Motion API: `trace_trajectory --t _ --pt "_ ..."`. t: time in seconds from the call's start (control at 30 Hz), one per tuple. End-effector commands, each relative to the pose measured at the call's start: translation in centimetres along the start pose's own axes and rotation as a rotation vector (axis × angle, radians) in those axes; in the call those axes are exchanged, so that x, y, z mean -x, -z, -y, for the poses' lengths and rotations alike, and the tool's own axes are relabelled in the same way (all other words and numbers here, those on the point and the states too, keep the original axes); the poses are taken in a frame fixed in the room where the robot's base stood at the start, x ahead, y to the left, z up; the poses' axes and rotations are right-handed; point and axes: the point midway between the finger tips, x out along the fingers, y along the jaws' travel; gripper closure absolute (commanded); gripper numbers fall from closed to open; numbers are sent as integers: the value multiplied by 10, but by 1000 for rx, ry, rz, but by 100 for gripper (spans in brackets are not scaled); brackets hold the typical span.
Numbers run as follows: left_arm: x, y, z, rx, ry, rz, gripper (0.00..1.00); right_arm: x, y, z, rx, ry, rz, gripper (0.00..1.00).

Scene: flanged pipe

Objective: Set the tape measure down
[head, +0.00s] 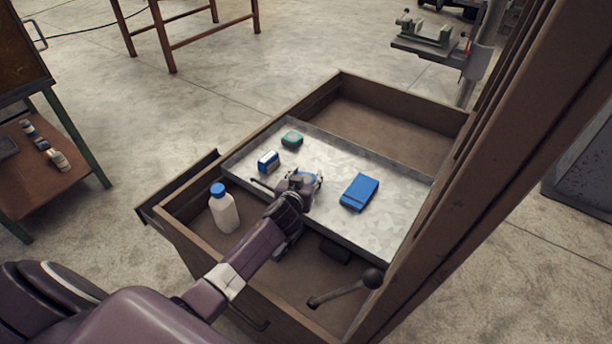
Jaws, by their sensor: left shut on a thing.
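My left gripper (302,183) is over the metal tray inside the open drawer. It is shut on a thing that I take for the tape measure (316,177). Only small blue bits of it show past the fingers, and the rest is hidden by the gripper. I cannot tell whether it touches the tray. The galvanized metal tray (397,181) lies across the drawer. My right gripper is not in view.
On the tray are a flat blue box (359,192), a small blue-and-white box (268,161) and a teal-and-dark item (291,139). A white bottle with a blue cap (224,211) and a knobbed lever (345,289) are in the drawer (375,133). A brown post stands right.

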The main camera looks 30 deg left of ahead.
Motion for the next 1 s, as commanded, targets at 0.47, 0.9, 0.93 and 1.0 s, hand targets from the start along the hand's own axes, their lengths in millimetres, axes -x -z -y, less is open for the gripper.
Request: trace_trajectory --t 0.47,0.9,0.93,1.0 --pt "-1 -2 0 0 0 0 37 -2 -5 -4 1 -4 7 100" --pt "33 0 0 1 -1 1 37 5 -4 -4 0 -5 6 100" --pt "38 -1 0 1 -1 2 37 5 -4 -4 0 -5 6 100" --pt "51 0 0 2 -1 1 37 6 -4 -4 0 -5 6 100"
